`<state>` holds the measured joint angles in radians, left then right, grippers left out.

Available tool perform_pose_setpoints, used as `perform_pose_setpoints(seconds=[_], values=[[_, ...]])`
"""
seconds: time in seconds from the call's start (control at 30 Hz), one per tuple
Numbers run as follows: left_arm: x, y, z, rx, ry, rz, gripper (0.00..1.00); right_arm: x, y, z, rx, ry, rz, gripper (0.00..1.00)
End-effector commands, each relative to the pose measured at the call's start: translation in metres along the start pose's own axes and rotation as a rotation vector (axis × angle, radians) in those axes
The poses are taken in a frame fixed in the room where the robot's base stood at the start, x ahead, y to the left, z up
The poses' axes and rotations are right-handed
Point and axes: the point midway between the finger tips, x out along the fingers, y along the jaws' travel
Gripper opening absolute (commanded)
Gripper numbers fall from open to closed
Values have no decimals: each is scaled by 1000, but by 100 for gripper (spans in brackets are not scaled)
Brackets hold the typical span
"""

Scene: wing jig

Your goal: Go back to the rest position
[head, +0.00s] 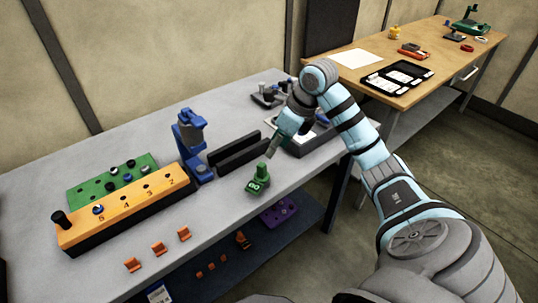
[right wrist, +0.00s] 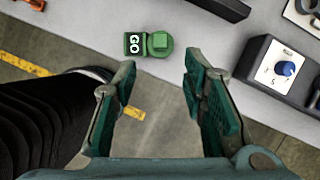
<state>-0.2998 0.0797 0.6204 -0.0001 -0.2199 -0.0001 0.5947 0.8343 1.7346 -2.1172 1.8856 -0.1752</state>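My right gripper (head: 272,152) is above the front edge of the grey bench (head: 225,115) in the head view. In the right wrist view its two fingers (right wrist: 162,85) stand wide apart with nothing between them. A green GO block with a knob (head: 258,180) stands on the bench close to the gripper; the right wrist view shows it (right wrist: 148,44) beyond the fingertips, apart from them. My left gripper is not in view.
An orange numbered block (head: 125,210), a green tray (head: 85,190), a blue stand (head: 190,140) and black rails (head: 238,155) are on the bench. A control box with a blue knob (right wrist: 285,68) is at right. A wooden table (head: 410,55) stands behind.

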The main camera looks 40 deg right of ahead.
Motion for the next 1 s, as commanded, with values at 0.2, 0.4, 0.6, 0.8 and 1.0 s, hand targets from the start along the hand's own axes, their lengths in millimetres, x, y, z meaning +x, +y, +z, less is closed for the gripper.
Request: perform_pose_setpoints(seconds=[0.2, 0.4, 0.6, 0.8, 1.0], values=[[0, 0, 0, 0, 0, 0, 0, -6, 0, 0, 0, 1, 0, 39], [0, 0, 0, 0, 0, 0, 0, -6, 0, 0, 0, 1, 0, 39], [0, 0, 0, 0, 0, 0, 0, -5, 2, 1, -3, -6, 5, 39], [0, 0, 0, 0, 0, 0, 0, 20, 79, 54, -51, -301, 240, 39], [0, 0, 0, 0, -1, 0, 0, -71, 200, 134, 489, -1086, 984, 39]])
